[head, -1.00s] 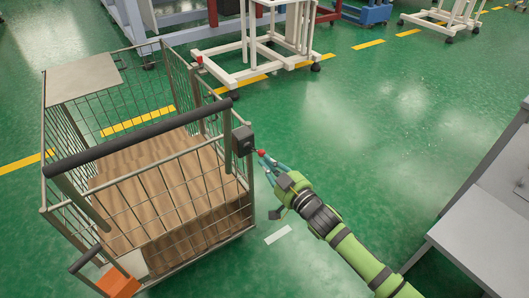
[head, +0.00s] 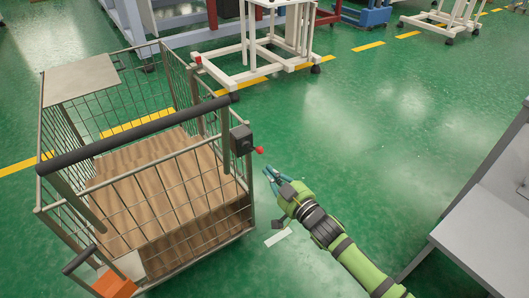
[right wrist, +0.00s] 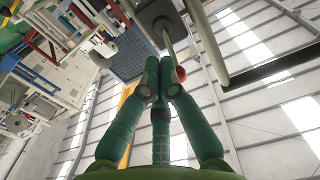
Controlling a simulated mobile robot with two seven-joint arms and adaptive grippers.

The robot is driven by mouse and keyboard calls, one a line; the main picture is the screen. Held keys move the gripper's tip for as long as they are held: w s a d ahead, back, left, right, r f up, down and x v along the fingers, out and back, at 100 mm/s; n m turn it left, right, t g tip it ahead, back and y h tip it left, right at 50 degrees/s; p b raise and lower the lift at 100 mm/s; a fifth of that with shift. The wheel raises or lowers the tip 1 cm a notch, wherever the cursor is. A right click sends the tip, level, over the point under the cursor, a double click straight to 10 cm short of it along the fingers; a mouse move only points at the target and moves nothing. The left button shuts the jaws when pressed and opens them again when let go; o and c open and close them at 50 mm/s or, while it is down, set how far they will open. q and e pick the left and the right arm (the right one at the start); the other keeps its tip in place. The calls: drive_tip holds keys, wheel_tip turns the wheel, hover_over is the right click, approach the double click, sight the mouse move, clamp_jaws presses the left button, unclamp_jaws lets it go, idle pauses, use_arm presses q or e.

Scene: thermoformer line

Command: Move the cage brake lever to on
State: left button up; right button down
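The brake lever is a short rod with a red knob (head: 259,150). It sticks out to the right from a dark box (head: 241,140) on the corner post of the wire cage (head: 196,150). My right gripper (head: 269,172) is just below and right of the knob, apart from it, with nothing held. In the right wrist view its green fingertips (right wrist: 161,80) are together. The red knob (right wrist: 181,74) shows beyond the right finger there, partly hidden, and the rod runs up to the dark box (right wrist: 158,14). My left gripper is not in view.
The cage has a black push bar (head: 135,135), a wooden floor (head: 165,180) and an orange part (head: 115,284) low at the front. A grey table (head: 490,235) stands at the right. White wheeled frames (head: 255,62) stand behind. The green floor between is clear.

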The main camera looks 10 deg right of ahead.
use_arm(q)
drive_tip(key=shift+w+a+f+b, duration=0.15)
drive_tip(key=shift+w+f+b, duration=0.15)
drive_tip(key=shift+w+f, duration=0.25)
use_arm(e)
drive_tip(key=shift+f, duration=0.85)
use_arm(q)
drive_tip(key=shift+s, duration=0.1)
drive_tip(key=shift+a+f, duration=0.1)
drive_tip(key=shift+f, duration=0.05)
use_arm(e)
drive_tip(key=shift+f, duration=0.1)
